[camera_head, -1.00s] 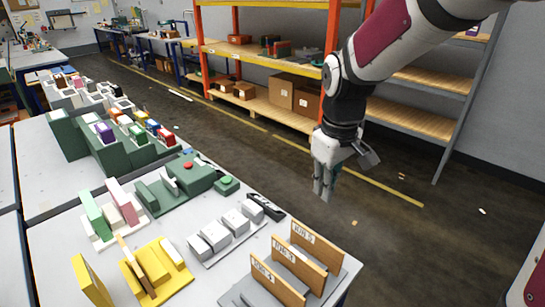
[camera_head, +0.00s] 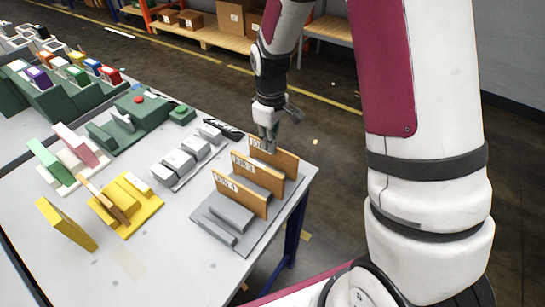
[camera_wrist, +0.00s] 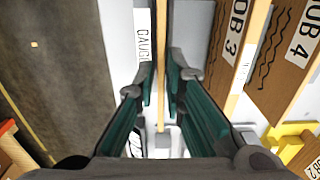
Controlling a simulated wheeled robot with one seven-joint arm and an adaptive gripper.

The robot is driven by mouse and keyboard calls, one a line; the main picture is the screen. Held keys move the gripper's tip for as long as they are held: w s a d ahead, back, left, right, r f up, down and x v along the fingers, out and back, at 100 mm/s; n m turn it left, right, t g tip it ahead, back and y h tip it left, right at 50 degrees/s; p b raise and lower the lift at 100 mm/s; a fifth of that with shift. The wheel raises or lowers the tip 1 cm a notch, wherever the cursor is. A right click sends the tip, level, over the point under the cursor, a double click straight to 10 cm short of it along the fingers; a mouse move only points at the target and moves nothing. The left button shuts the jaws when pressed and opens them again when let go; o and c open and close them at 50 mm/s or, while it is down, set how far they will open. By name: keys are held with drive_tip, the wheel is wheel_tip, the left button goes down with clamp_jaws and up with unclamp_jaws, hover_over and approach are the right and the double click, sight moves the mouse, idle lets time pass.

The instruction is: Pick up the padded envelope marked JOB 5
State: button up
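The padded envelope JOB 5 (camera_head: 284,165) is a tan upright slab, the farthest of three in the grey slotted rack (camera_head: 228,242). Its label is partly covered by my gripper (camera_head: 267,142), which points down at its top left part in the head view. In the wrist view, the envelope's thin top edge (camera_wrist: 162,110) runs between the two green-padded fingers of my gripper (camera_wrist: 160,88). The fingers are apart, one on each side, with gaps showing. Envelopes JOB 3 (camera_head: 256,176) and JOB 4 (camera_head: 240,196) stand parallel in front.
JOB 3 stands close beside one finger in the wrist view. A label reading GAUGE (camera_wrist: 142,38) lies on the other side. Grey blocks (camera_head: 180,162) and a yellow holder (camera_head: 140,208) stand left of the rack. The table edge is just right; open floor (camera_head: 325,120) lies beyond.

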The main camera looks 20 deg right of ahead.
sight(270, 154)
drive_tip(key=shift+a+f, duration=0.1)
drive_tip(key=shift+f, duration=2.65)
clamp_jaws()
